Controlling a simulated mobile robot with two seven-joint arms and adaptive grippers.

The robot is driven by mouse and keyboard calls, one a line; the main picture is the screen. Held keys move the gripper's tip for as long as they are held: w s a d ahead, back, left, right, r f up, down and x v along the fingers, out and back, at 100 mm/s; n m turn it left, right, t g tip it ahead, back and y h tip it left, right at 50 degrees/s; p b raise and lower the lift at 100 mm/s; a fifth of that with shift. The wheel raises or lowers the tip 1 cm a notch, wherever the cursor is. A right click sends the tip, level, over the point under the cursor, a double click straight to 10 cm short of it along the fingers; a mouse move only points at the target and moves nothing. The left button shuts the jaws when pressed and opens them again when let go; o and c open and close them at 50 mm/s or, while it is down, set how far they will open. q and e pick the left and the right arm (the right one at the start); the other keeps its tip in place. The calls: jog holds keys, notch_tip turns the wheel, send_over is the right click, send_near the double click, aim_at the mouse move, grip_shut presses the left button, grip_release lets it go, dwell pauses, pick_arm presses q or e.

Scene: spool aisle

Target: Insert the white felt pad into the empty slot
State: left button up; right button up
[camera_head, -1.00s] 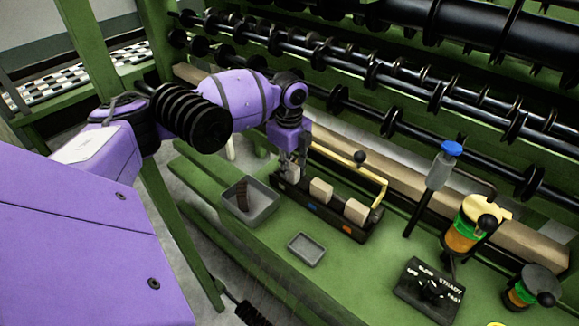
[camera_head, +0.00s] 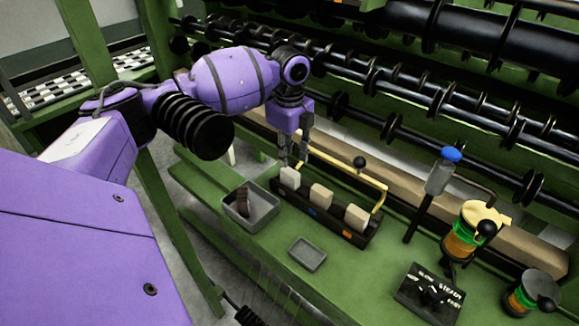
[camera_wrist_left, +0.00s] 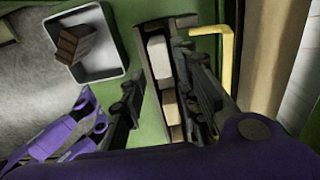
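A black slotted holder (camera_head: 333,230) stands on the green bench. The white felt pad (camera_head: 290,177) stands upright in its leftmost slot, and it also shows in the left wrist view (camera_wrist_left: 157,57). Two beige pads, a middle one (camera_head: 321,195) and a right one (camera_head: 356,216), sit in the other slots. My left gripper (camera_head: 294,160) is just above the white pad, pointing down. In the left wrist view its fingers (camera_wrist_left: 158,72) are spread apart with nothing held between them. How deep the pad sits cannot be told. My right gripper is not in view.
A grey tray (camera_head: 262,217) with dark brown pads is left of the holder. A small empty grey tray (camera_head: 307,254) lies in front. A yellow bar (camera_head: 345,172) with a black knob runs behind the holder. A speed-knob box (camera_head: 428,292) stands right.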

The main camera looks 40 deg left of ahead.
aim_at(289, 171)
pick_arm(q)
jog(key=shift+r, duration=2.35)
